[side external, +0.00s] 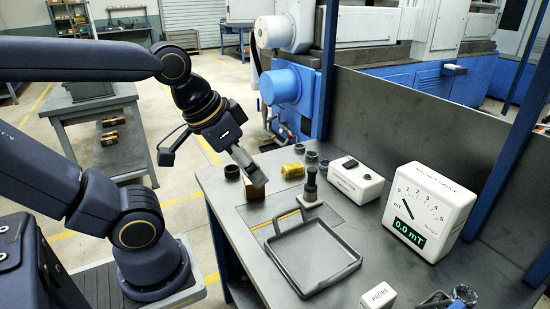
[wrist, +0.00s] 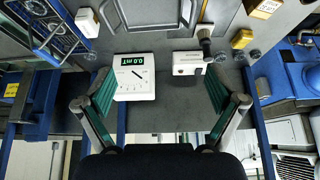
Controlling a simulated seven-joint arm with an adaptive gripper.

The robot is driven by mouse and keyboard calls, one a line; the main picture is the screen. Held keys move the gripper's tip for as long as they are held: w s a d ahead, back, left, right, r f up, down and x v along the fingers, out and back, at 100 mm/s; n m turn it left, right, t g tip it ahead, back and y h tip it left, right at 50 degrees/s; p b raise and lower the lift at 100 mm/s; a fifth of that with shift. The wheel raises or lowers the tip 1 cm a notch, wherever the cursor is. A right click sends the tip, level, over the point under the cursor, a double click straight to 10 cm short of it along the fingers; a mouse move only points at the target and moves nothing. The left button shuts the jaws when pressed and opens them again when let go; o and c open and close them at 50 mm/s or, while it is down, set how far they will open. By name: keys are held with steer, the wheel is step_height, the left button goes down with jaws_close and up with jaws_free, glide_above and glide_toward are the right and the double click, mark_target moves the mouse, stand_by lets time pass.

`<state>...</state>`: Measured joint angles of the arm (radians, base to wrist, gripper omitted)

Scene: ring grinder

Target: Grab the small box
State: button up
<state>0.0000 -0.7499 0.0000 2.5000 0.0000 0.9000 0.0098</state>
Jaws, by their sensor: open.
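Several box-like items could be the small box. A low white box (side external: 356,182) with a dark switch on top lies on the bench left of the gauge; it also shows in the wrist view (wrist: 187,64). A small white block marked PROBE (side external: 378,296) is at the front edge of the picture, and at the upper left of the wrist view (wrist: 87,22). A small brown block (side external: 254,190) stands near the bench's left edge, partly behind a finger in the side view. My gripper (wrist: 160,92) is open and empty, above the bench with its fingers wide apart.
A grey tray (side external: 352,262) with a handle lies at the front. A white gauge (side external: 432,212) reads 0.0 mT. A grey panel and blue posts bound the back.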

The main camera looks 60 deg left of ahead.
steer(key=w+a+r+m+g+y, duration=0.15)
steer(key=w+a+r+m, duration=0.3)
steer(key=w+a, duration=0.7)
steer(key=w+a+f+g, duration=0.35)
steer(key=a+f, duration=0.45)
steer(key=a, duration=0.3)
steer(key=shift+n+g+h, duration=0.3)
steer(key=shift+n+h, duration=0.45)
steer(key=shift+n, duration=0.2)
steer(key=a+f, duration=0.1)
steer(key=f, duration=0.4)
steer(key=s+a+f, duration=0.1)
steer(key=a+f, duration=0.1)
steer(key=f, duration=0.4)
steer(key=s+a+f, duration=0.1)
steer(key=a+f, duration=0.1)
steer(key=f, duration=0.4)
steer(key=shift+a, duration=0.15)
step_height(320, 180, down, 6)
steer(key=shift+w+r, duration=0.1)
steer(key=shift+w, duration=0.05)
steer(key=c, duration=1.5)
